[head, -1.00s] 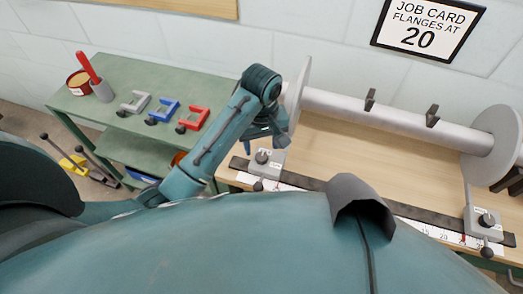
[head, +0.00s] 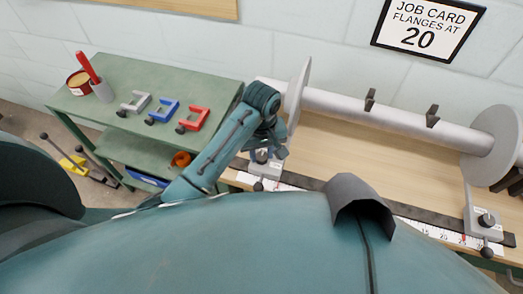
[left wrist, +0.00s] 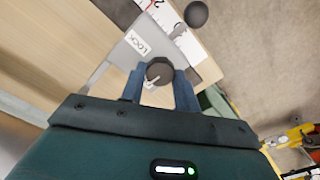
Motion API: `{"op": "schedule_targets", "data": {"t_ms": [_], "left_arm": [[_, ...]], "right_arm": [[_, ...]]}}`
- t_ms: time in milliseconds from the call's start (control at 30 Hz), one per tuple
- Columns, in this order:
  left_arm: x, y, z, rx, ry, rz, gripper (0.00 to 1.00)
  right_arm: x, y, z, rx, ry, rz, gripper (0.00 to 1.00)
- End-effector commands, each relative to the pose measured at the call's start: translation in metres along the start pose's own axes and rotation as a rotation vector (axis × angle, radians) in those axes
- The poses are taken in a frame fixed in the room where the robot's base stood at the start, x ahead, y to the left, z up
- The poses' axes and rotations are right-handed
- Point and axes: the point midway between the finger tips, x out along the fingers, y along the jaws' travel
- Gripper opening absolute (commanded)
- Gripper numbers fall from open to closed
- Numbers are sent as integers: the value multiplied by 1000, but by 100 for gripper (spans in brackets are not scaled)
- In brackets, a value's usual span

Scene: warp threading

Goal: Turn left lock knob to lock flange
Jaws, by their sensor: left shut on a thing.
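The left lock knob (left wrist: 159,71) is a dark round knob with a pale pointer mark, on a grey bracket (left wrist: 122,62) with a LOCK label. In the left wrist view my left gripper (left wrist: 160,80) has its blue fingers on either side of the knob, shut on it. In the head view my left gripper (head: 268,150) hangs over the left bracket and partly hides the knob. The left flange (head: 297,97) is a grey disc on the beam. The right flange (head: 491,146) has its own lock knob (head: 486,220). At the right edge, dark gripper parts (head: 515,183) show only partly.
A white ruler (head: 440,235) and dark rail run along the wooden table (head: 350,155). A grey beam (head: 400,118) spans above it. A green bench (head: 150,85) at left holds several clamps. A job card (head: 428,27) reads flanges at 20.

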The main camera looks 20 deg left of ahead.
Motion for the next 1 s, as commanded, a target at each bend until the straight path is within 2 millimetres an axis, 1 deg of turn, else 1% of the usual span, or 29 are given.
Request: {"op": "schedule_targets", "data": {"t_ms": [33,167,200,367,533,767,1000], "left_arm": [[0,0,0,0,1,0,20],[0,0,0,0,1,0,10],[0,0,0,0,1,0,8],[0,0,0,9,1,-1,8],[-1,0,-1,58,1,0,8],[-1,0,-1,208,3,-1,8],[-1,0,-1,431,3,-1,8]], "right_arm": [[0,0,0,0,0,0,36],[0,0,0,0,0,0,36],[0,0,0,0,-1,0,36],[0,0,0,0,-1,0,36],[0,0,0,0,-1,0,36],[0,0,0,0,-1,0,36],[0,0,0,0,-1,0,36]]}}
